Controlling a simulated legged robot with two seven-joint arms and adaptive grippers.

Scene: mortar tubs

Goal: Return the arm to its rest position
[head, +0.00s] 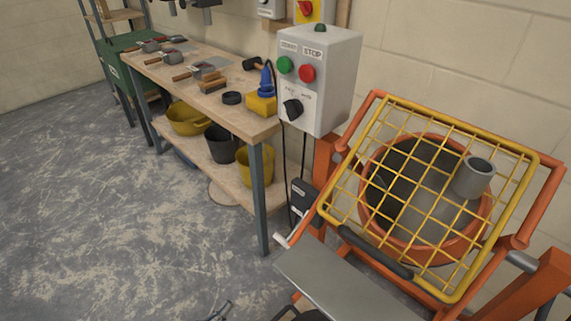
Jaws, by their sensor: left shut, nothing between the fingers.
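Only a small dark tip of my left gripper (222,312) shows at the bottom edge of the head view, left of the mixer's grey chute. It is shut and empty, above the floor and apart from the bench and the mixer. The rest of my left arm is out of frame. My right gripper is not in view.
An orange mixer with a yellow grid guard (440,160) and grey chute (345,285) stands at the right. A control box (318,80) has green and red buttons. A wooden bench (190,85) holds tools, with tubs (222,145) below. The floor (110,220) at left is clear.

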